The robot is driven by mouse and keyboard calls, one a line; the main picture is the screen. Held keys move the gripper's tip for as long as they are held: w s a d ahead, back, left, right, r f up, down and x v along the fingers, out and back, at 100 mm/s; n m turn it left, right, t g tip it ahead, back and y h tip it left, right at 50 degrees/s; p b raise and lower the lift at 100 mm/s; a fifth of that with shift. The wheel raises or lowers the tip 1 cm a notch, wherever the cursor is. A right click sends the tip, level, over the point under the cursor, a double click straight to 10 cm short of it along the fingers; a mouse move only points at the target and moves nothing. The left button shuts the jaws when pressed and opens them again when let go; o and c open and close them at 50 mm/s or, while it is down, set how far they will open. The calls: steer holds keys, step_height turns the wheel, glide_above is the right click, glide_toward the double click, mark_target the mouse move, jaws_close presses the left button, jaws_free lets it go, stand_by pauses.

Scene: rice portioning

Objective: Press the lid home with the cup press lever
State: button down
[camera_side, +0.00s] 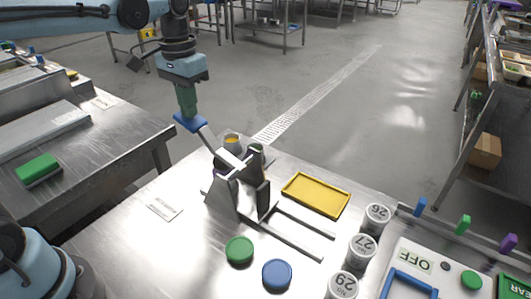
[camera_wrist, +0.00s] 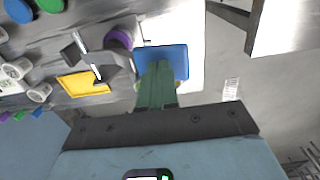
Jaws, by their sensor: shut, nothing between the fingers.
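The cup press (camera_side: 238,192) is a grey metal stand on the steel table. Its lever (camera_side: 222,148) slopes up to the left and ends in a flat blue handle (camera_side: 190,122). My gripper (camera_side: 187,112) has green fingers, shut and empty, with the tips right at the top of the blue handle. In the wrist view the shut fingers (camera_wrist: 158,68) overlap the blue handle (camera_wrist: 172,58); I cannot tell whether they touch. A purple round piece (camera_wrist: 118,40) shows by the press in the wrist view. The cup and lid under the press are mostly hidden.
A yellow tray (camera_side: 316,194) lies right of the press. A green lid (camera_side: 239,250) and a blue lid (camera_side: 277,274) lie in front. Numbered white cups (camera_side: 361,248) stand at the right by an OFF panel (camera_side: 413,259). A cup with yellow contents (camera_side: 232,138) stands behind the press.

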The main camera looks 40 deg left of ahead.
steer(key=shift+a+f, duration=0.2)
steer(key=shift+f, duration=1.95)
stand_by(0.8)
steer(key=shift+d+r, duration=0.2)
steer(key=shift+r, duration=2.65)
steer(key=shift+s, duration=0.1)
steer(key=shift+s+d+t, duration=0.2)
steer(key=shift+s+t, duration=0.2)
steer(key=shift+s, duration=0.2)
steer(key=s+d+f+t, duration=0.2)
steer(key=s+f+t, duration=0.4)
steer(key=s, duration=0.2)
